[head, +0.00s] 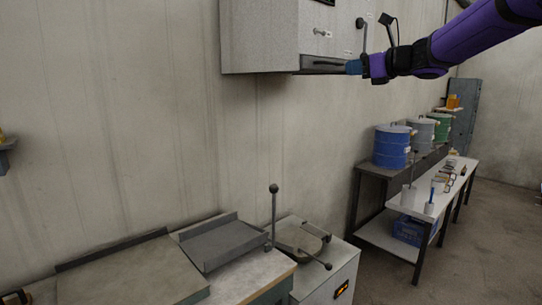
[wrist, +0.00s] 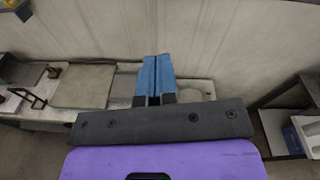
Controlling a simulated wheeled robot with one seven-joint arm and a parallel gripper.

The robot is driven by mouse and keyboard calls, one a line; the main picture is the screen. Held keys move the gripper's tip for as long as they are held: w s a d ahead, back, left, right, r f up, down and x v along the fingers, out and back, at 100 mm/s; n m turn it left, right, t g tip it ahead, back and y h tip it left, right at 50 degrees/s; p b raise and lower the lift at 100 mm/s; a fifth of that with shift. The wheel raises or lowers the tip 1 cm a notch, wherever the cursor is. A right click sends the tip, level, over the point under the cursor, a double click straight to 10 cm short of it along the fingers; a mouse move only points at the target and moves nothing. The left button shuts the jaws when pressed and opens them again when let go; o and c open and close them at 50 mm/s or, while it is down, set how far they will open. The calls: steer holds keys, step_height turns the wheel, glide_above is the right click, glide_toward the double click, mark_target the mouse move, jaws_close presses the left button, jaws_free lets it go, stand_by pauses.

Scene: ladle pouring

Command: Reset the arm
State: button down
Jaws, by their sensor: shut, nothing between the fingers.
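My purple arm reaches in from the upper right in the head view. My gripper (head: 354,67) has blue fingers and is in the air in front of the lower right part of the grey wall cabinet (head: 262,40). I cannot tell whether it touches the cabinet. In the wrist view my gripper (wrist: 155,62) points away from the camera, with its two blue fingers together and nothing between them. A workbench and the wall lie beyond the fingers there.
A blue drum (head: 391,147) and other drums stand on a rack at right, by a white table (head: 425,200). Floor at right is clear.

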steer(key=s+a+f+n+g+h, duration=0.2)
steer(key=s+f+n+g, duration=0.15)
steer(key=s+n, duration=0.45)
steer(key=s+a+f+n+g+h, duration=0.15)
steer(key=s+f+n, duration=0.3)
steer(key=s, duration=0.75)
steer(key=s+d+f+n+g+h, duration=0.1)
steer(key=s+d+f+n+h, duration=0.2)
steer(key=s+f+n, duration=0.3)
steer(key=s+d+f+n+g+h, duration=0.1)
steer(key=s+d+f+n+h, duration=0.3)
steer(key=s, duration=1.1)
step_height(320, 180, down, 4)
steer(key=d+n, duration=0.1)
steer(key=n, duration=0.2)
steer(key=shift+s+h, duration=0.1)
steer(key=shift+h, duration=0.15)
